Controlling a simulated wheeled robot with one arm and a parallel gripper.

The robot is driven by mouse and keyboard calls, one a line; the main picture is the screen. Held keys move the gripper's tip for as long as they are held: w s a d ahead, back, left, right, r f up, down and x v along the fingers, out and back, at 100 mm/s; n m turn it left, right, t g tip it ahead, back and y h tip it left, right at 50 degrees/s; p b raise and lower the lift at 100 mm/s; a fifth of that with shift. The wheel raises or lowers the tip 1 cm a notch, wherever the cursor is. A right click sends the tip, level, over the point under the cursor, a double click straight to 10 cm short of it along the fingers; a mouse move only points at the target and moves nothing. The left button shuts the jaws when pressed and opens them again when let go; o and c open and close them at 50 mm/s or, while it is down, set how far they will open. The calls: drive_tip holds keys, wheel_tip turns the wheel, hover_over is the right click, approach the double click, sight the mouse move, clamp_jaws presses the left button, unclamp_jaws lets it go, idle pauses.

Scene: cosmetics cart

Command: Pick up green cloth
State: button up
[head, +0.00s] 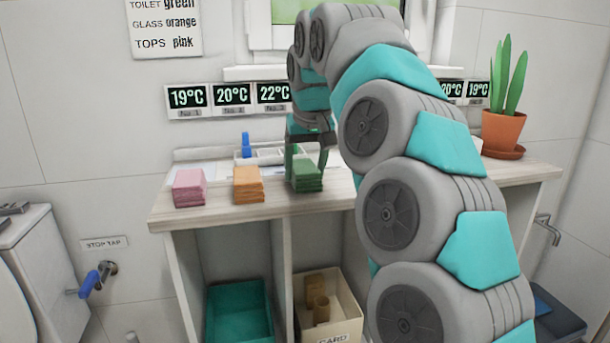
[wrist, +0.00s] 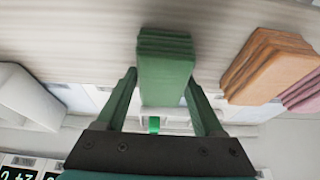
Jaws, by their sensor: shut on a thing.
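The green cloth (head: 306,178) is a folded stack on the wooden counter, at the right end of a row of three folded cloths. It also shows in the wrist view (wrist: 166,62), at the upper middle. My gripper (head: 308,156) is at the green cloth from behind and above. In the wrist view its two green fingers (wrist: 160,84) stand on either side of the cloth, shut on it. The cloth appears to be at counter height; I cannot tell whether it touches the counter.
An orange cloth (head: 247,184) and a pink cloth (head: 189,188) lie to the left on the counter (head: 340,198). A pale tray (head: 268,156) with a blue item is behind. A potted cactus (head: 503,130) stands right. A teal bin (head: 240,312) and a cream box (head: 345,300) are below.

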sight(304, 163)
drive_tip(key=shift+r, duration=0.2)
drive_tip(key=shift+r, duration=1.55)
drive_tip(key=s+d+r+b, duration=0.1)
drive_tip(key=s+d+b, duration=0.2)
drive_tip(key=s, duration=1.2)
drive_tip(key=shift+s+d+r, duration=0.2)
drive_tip(key=shift+d+r, duration=0.1)
drive_tip(key=shift+d, duration=0.4)
